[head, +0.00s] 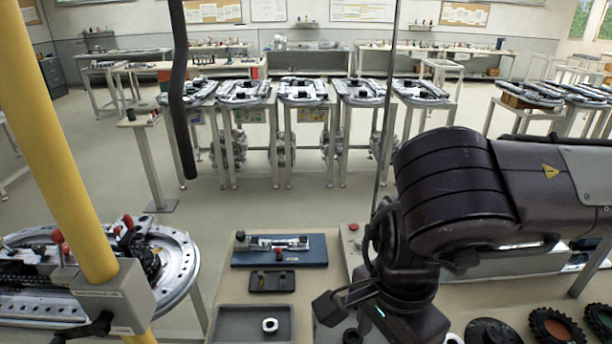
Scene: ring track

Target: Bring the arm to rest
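My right arm (470,190) comes in from the right, bends at a large dark joint and drops towards the bench in front of me. I see nothing clearly held. My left arm and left gripper are not in view.
The near bench (232,290) bears a blue fixture (279,257), a small black tray (271,281) and a grey tray (232,322) with a white ring (270,325). A yellow post (62,140) and ring track (180,260) stand left. Black toothed rings (553,328) lie lower right.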

